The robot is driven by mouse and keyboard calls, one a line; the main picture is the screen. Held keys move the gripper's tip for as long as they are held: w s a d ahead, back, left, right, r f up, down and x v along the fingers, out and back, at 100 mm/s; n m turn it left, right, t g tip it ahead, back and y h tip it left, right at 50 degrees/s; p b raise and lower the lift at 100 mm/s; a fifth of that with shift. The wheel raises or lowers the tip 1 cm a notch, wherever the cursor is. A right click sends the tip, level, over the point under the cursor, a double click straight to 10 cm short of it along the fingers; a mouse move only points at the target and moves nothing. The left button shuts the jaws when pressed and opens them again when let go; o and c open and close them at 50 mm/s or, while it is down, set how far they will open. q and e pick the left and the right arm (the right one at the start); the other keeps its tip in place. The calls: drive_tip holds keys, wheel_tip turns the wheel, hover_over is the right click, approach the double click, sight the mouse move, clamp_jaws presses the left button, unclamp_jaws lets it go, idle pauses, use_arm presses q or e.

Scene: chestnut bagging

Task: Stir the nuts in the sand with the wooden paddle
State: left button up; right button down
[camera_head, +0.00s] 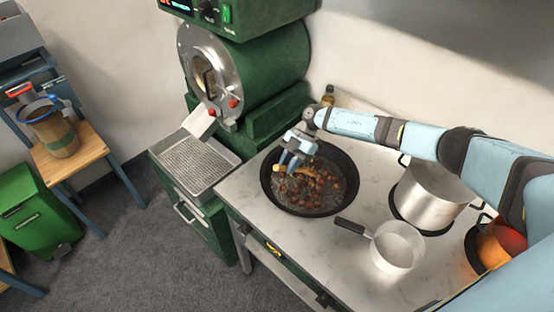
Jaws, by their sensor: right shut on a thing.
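A black wok (346,163) sits on the pale marbled counter top. Dark sand and several reddish-brown nuts (312,184) lie in it. My right gripper (290,160) is over the left back part of the wok, its arm reaching in from the right. It is shut on the wooden paddle (276,165), a tan piece of which shows at the fingers. The paddle's lower end is hard to make out, so I cannot tell how deep it sits in the sand. My left gripper is not in view.
A steel pot (430,196) and a small dark-handled saucepan (396,248) stand right of the wok. A dark pan with orange and red contents (497,243) is at the right edge. A green roaster (262,72) with a perforated tray (196,162) stands behind left.

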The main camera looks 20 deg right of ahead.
wheel_tip(320, 180, up, 12)
drive_tip(key=s+d, duration=0.1)
drive_tip(key=shift+s, duration=0.25)
idle(1.1)
idle(0.6)
